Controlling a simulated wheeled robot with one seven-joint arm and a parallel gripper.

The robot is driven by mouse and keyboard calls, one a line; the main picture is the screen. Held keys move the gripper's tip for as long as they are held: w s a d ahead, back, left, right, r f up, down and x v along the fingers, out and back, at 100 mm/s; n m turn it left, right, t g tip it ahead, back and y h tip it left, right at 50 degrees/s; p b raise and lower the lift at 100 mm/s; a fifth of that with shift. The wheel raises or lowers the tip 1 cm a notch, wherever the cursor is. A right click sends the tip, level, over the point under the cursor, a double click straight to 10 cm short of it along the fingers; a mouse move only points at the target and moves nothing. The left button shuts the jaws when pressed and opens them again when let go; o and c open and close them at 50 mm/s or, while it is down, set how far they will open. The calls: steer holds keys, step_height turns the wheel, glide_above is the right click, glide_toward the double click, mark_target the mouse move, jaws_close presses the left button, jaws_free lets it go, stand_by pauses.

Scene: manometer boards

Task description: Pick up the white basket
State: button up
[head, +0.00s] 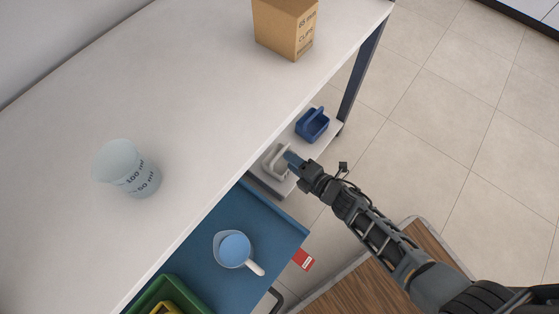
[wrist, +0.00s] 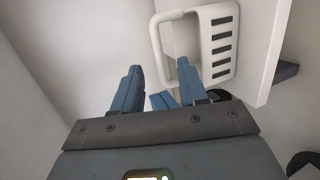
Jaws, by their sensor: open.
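The white basket (head: 276,161) stands on a low shelf under the white table, next to a blue basket. It has a raised handle. In the wrist view the white basket (wrist: 212,46) shows slotted side openings, and its handle loop is at the left. My gripper (head: 291,160) is right at the basket in the head view, covering part of it. In the wrist view my gripper (wrist: 160,75) has its two blue fingers apart, with the lower part of the handle between or just beyond their tips. I cannot tell whether they touch it.
A blue basket (head: 312,124) stands on the same low shelf (head: 329,141). The table (head: 180,90) overhangs it and holds a cardboard box (head: 285,27) and a measuring cup (head: 127,168). A blue surface (head: 190,246) with a scoop (head: 235,250) is nearer.

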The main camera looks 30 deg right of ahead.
steer(key=shift+b+x, duration=1.5)
steer(key=shift+x, duration=2.45)
steer(key=shift+r, duration=0.1)
steer(key=shift+c, duration=0.2)
jaws_close()
